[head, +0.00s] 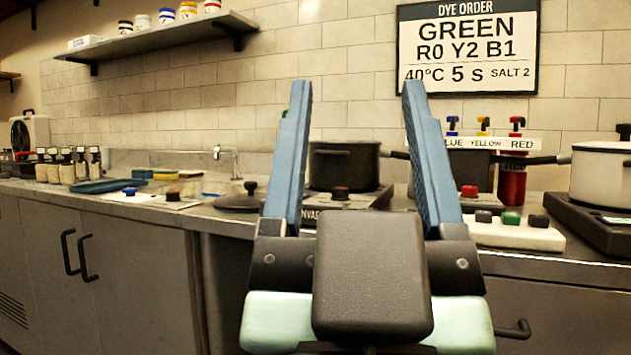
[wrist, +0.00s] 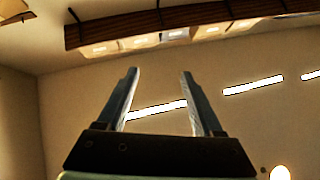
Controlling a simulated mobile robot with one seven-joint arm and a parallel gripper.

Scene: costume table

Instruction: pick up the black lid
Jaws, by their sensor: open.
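A dark, flat lid (head: 240,201) with an upright black knob lies on the metal counter, left of my gripper. Its right part is close to the gripper's left finger in the picture. My gripper (head: 358,100) is raised in front of the counter, its two blue fingers wide apart with nothing between them. In the wrist view my gripper (wrist: 158,75) is also open and empty, pointing up toward the wall and ceiling. The lid is not in the wrist view.
A black pot (head: 342,165) stands on a burner behind my gripper. A white pot (head: 603,172) is at far right. Red, yellow and blue bottles stand behind a button panel (head: 515,235). Small bottles (head: 67,168) and a blue tray (head: 98,186) are at left. A shelf (head: 160,38) hangs above.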

